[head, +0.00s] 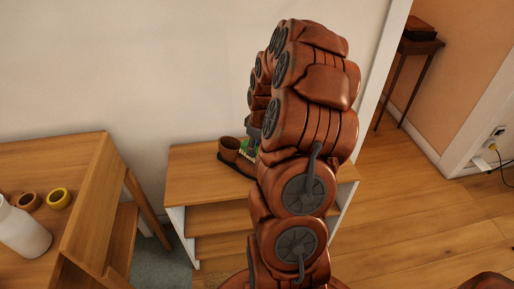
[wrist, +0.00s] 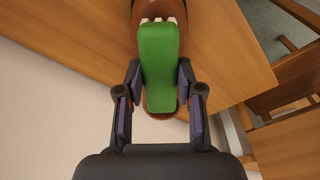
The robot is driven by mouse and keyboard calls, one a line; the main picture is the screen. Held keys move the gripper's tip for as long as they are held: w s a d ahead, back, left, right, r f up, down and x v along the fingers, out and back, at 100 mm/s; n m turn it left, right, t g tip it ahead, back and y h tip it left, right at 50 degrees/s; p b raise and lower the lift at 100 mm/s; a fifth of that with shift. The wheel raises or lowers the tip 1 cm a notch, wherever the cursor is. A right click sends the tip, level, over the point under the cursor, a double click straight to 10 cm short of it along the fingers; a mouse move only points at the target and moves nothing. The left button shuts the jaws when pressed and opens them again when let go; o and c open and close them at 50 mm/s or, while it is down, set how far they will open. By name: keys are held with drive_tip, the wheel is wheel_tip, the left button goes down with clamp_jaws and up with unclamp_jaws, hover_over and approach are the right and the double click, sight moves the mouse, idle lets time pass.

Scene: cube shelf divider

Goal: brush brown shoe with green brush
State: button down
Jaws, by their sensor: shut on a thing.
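The green brush (wrist: 158,62) is between the two fingers of my gripper (wrist: 160,95) in the wrist view, and the gripper is shut on it. Pale bristles show at its far end. The brown shoe (wrist: 146,10) lies under the brush, which hides most of it. In the head view the brown shoe (head: 236,158) is on top of the wooden shelf unit (head: 195,175), with a bit of the green brush (head: 244,143) over it. The brush seems to touch the shoe, but I cannot tell for certain. My arm hides the gripper and part of the shelf top there.
A wooden table (head: 85,150) at the left holds a white bottle (head: 22,232), a yellow ring-shaped item (head: 59,198) and a brown one (head: 29,201). A wall stands behind the shelf. Open wooden floor (head: 420,200) lies to the right.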

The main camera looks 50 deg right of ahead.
drive_tip(key=shift+w+a+r, duration=0.15)
drive_tip(key=shift+w, duration=0.8)
drive_tip(key=shift+s+f+b, duration=0.2)
drive_tip(key=shift+s+b, duration=0.05)
drive_tip(key=shift+s, duration=0.35)
drive_tip(key=shift+s+f+b, duration=0.15)
drive_tip(key=shift+s+b, duration=0.05)
drive_tip(key=shift+s, duration=0.4)
drive_tip(key=shift+w+r, duration=0.2)
drive_tip(key=shift+w, duration=0.45)
drive_tip(key=shift+w+r, duration=0.15)
drive_tip(key=shift+w, duration=0.45)
drive_tip(key=shift+s+f+b, duration=0.2)
drive_tip(key=shift+s, duration=0.4)
drive_tip(key=shift+s+f+b, duration=0.2)
drive_tip(key=shift+s, duration=0.4)
drive_tip(key=shift+w+r, duration=0.1)
drive_tip(key=shift+w, duration=1.15)
drive_tip(key=shift+s+f+b, duration=0.2)
drive_tip(key=shift+s, duration=0.4)
drive_tip(key=shift+s+f+b, duration=0.15)
drive_tip(key=shift+s+b, duration=0.05)
drive_tip(key=shift+s, duration=0.4)
drive_tip(key=shift+d+r, duration=0.1)
drive_tip(key=shift+d, duration=0.1)
drive_tip(key=shift+s+r, duration=0.1)
drive_tip(key=shift+r, duration=0.75)
